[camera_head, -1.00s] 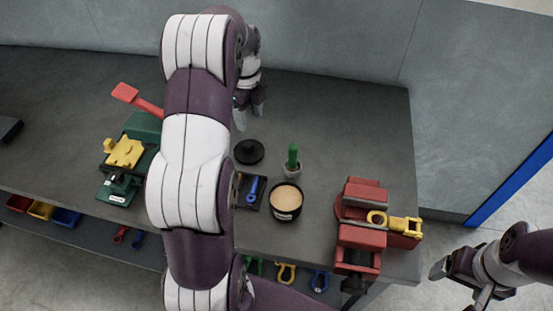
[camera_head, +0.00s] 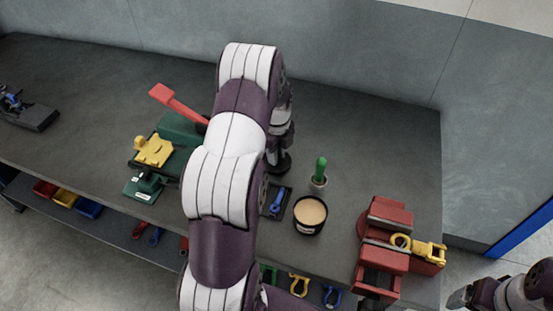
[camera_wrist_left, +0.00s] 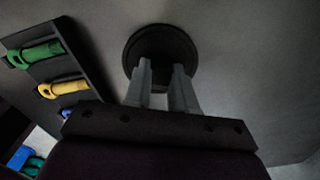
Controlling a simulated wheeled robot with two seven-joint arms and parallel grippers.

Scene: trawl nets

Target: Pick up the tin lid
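The tin lid is a round black disc. In the head view the lid (camera_head: 284,167) lies on the dark bench, partly hidden by my left gripper (camera_head: 275,159) just above it. In the left wrist view the lid (camera_wrist_left: 160,38) is straight ahead of my left gripper (camera_wrist_left: 162,68). Its two grey fingers are apart and overlap the lid's near part. I cannot tell whether they touch the lid. An open black tin (camera_head: 310,215) with a pale filling stands in front of the lid, to the right. My right gripper (camera_head: 461,298) is at the bottom right, partly in view.
A blue shackle (camera_head: 277,200) lies on a dark tray near the tin. A red vise (camera_head: 384,235) holds a yellow shackle at right. Green-and-yellow equipment (camera_head: 155,152) stands left. The bench behind the lid is clear.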

